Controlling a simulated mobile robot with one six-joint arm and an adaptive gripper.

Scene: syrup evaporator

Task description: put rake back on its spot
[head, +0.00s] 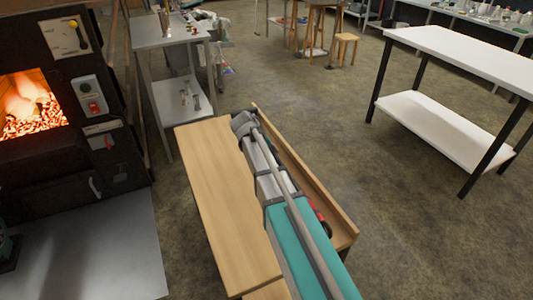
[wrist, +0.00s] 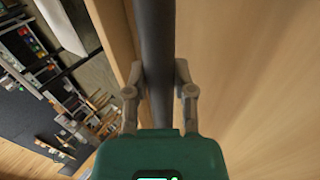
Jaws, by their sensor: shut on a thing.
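In the wrist view, my gripper (wrist: 159,80) has its two grey fingers on either side of a dark grey pole, which looks like the rake's handle (wrist: 154,45). The fingers are shut on it. The pole runs from the top edge down to the teal gripper body, and no rake head shows there. In the head view, my teal and grey arm reaches over a wooden table (head: 215,200), and a long grey rod lies along the arm in the picture; I cannot tell whether it is the rake. My gripper is not clearly visible there. The rake's spot cannot be made out.
The wooden table has a raised board (head: 335,215) along its right side, close to my arm. The furnace (head: 70,170) with a lit fire stands at the left. A metal shelf table (head: 165,35) is behind. A white table (head: 460,50) stands right, with open floor between.

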